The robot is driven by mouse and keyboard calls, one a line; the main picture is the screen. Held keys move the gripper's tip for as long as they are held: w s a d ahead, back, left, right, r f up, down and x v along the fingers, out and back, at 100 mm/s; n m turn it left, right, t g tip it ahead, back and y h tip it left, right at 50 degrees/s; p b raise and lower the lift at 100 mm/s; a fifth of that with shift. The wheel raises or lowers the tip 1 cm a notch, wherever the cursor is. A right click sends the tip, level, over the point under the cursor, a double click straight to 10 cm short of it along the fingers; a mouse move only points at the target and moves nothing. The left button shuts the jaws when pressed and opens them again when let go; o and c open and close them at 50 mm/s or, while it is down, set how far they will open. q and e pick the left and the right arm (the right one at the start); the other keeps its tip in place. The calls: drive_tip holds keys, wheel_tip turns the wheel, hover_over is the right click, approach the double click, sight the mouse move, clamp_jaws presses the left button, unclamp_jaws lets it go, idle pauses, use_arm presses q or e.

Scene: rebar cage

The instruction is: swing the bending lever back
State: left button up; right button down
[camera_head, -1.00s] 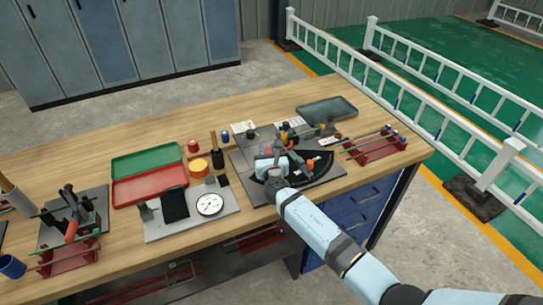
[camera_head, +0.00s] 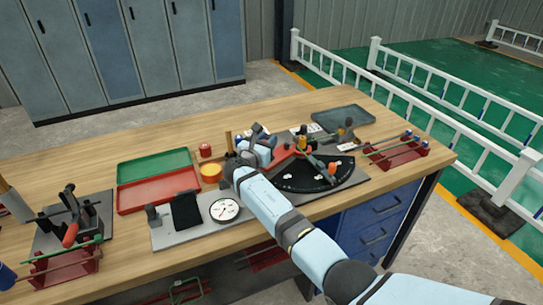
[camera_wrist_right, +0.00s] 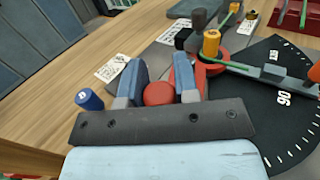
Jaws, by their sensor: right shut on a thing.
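The bending lever (camera_head: 284,158) is a red arm on the bending plate, reaching left from the pivot area by the orange-yellow post (camera_head: 302,143). My right gripper (camera_head: 262,138) is shut on the lever's outer end. In the right wrist view the red round end of the lever (camera_wrist_right: 159,93) sits between the two blue-grey fingers of my right gripper (camera_wrist_right: 158,82). A black angle dial (camera_head: 300,177) with white marks lies in front of the pivot. A green rod (camera_wrist_right: 228,66) runs past the yellow post. My left gripper is not in view.
A red tray (camera_head: 158,190) and a green tray (camera_head: 153,166) lie left of the bender. A dial gauge (camera_head: 224,210) stands at the front. A red rack with rods (camera_head: 398,154) is on the right, and a grey tray (camera_head: 342,118) is behind.

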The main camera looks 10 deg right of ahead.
drive_tip(key=shift+w+a+f+m+g+h+b, duration=0.1)
drive_tip(key=shift+w+m+g+h+b, duration=0.25)
drive_tip(key=shift+b, duration=0.15)
drive_tip(key=shift+w+a+f+m+g+h+b, duration=0.1)
drive_tip(key=shift+w+m+g+h+b, duration=0.2)
drive_tip(key=shift+b, duration=0.2)
drive_tip(key=shift+w, duration=0.15)
drive_tip(key=shift+r+g+h, duration=0.15)
drive_tip(key=shift+g+h, duration=0.1)
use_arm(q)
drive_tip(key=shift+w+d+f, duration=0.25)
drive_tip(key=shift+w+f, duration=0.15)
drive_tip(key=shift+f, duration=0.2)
use_arm(e)
drive_tip(key=shift+w, duration=0.1)
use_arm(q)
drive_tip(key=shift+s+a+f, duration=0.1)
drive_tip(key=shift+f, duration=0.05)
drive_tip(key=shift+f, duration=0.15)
use_arm(e)
drive_tip(key=c, duration=0.9)
unclamp_jaws()
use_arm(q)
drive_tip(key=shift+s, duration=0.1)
use_arm(e)
drive_tip(key=shift+o, duration=0.2)
